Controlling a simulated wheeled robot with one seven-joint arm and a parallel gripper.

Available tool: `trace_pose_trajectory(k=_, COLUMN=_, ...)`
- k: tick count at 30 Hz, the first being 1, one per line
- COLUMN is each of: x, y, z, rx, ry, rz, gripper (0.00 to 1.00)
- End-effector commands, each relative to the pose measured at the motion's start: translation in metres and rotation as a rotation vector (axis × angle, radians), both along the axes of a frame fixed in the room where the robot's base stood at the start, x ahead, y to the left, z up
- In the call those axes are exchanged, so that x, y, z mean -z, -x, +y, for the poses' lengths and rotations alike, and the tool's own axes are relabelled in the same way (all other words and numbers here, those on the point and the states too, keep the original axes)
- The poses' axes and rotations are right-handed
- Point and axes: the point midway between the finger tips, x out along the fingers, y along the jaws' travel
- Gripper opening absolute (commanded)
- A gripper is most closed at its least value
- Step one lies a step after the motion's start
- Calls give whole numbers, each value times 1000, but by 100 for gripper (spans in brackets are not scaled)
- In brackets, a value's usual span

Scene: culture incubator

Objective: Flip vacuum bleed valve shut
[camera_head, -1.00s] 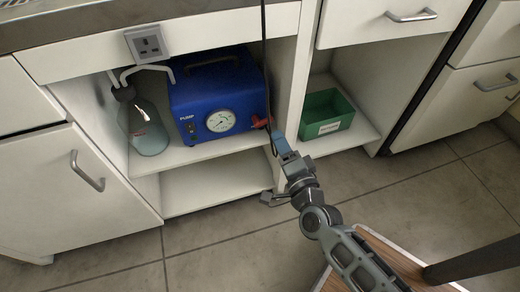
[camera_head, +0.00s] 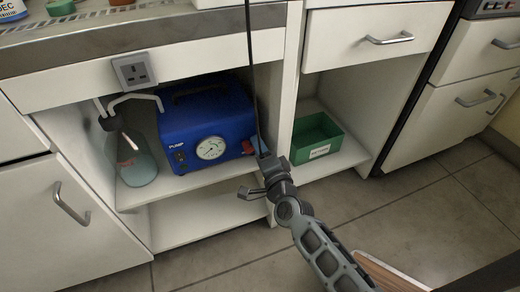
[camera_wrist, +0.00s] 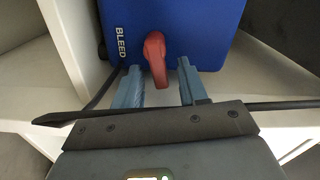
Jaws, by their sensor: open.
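The blue vacuum pump (camera_head: 207,124) stands on the upper cupboard shelf, with a round white gauge (camera_head: 210,148) on its front. The red bleed valve lever (camera_head: 247,147) is at the pump's right side. In the wrist view the red lever (camera_wrist: 155,58) sits on the blue side face, beside the word BLEED, with its handle pointing down. My gripper (camera_wrist: 163,82) is open there, its two blue fingers on either side of the lever's lower end. I cannot tell whether they touch it. In the head view my gripper (camera_head: 260,146) is at the pump's right side and partly covers the lever.
A glass bottle (camera_head: 136,160) with tubing stands left of the pump. A green bin (camera_head: 316,137) sits in the right compartment.

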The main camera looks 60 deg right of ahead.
Motion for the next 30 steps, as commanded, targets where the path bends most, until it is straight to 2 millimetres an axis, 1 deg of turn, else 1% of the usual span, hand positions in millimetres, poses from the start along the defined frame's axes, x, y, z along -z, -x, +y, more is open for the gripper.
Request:
trace_pose_trajectory(k=3, x=0, y=0, z=0, rx=0, ry=0, rz=0, gripper=43)
trace_pose_trajectory(k=4, x=0, y=0, z=0, rx=0, ry=0, rz=0, gripper=41)
trace_pose_trajectory(k=15, x=0, y=0, z=0, rx=-1, ry=0, rz=0, gripper=5)
trace_pose_trajectory(k=17, x=0, y=0, z=0, rx=0, ry=0, rz=0, gripper=0)
trace_pose_trajectory(k=30, x=-2, y=0, z=1, rx=-1, ry=31, rz=24, gripper=0)
